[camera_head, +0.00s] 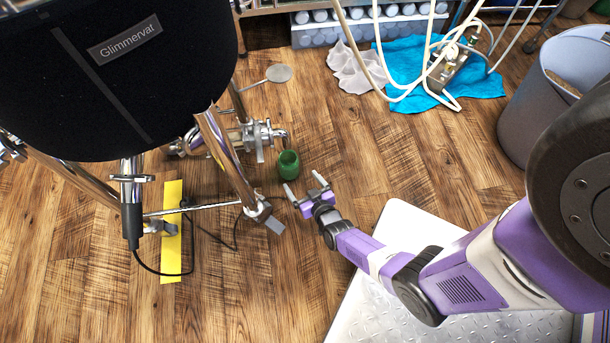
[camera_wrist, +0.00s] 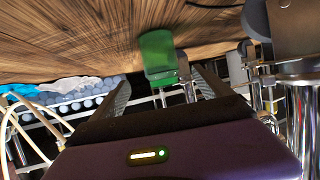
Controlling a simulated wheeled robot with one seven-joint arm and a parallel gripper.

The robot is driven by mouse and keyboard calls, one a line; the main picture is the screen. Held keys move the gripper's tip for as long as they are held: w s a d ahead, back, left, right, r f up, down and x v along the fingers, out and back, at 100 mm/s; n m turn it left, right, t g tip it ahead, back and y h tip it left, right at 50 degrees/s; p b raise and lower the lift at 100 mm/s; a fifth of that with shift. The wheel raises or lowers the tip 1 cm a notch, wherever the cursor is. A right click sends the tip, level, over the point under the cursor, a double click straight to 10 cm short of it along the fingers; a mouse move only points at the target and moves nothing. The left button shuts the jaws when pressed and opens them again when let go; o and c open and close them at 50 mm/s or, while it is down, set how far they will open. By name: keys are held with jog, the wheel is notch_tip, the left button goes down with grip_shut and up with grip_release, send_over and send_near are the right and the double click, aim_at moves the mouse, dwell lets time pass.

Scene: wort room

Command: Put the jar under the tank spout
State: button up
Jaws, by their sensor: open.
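The green jar (camera_head: 289,164) stands upright on the wood floor, close to the end of the metal tank spout (camera_head: 262,134). The spout tip shows at the jar's upper left; I cannot tell whether it is directly over the jar's mouth. The dark tank (camera_head: 110,80) labelled Glimmervat stands on metal legs at the left. My gripper (camera_head: 303,180) is open just in front of the jar, with its fingers pointing toward it. In the wrist view, the jar (camera_wrist: 158,52) appears between and beyond the fingertips, with a gap on both sides. The fingers do not touch it.
A metal tank leg (camera_head: 224,155) stands left of the jar. A yellow strip (camera_head: 172,215) and a black cable lie further left. A blue cloth (camera_head: 402,62) with hoses lies at the back, and a grey bin (camera_head: 535,120) stands right. Floor right of the jar is clear.

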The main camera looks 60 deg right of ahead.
jog(key=s+a+r+n+t+y, duration=0.2)
jog(key=s+a+r+n+y, duration=0.1)
jog(key=s+a+r, duration=0.95)
jog(key=s+a+r+n+y, duration=0.2)
jog(key=s+a+r, duration=0.1)
jog(key=r, duration=1.1)
jog(key=s+a+r+n+t+y, duration=0.1)
jog(key=s+a+r+y, duration=0.1)
jog(key=r, duration=1.3)
jog(key=shift+s+a+n+t+y, duration=0.3)
jog(key=shift+s+a+n, duration=0.15)
jog(key=shift+a, duration=0.75)
jog(key=shift+r, duration=0.1)
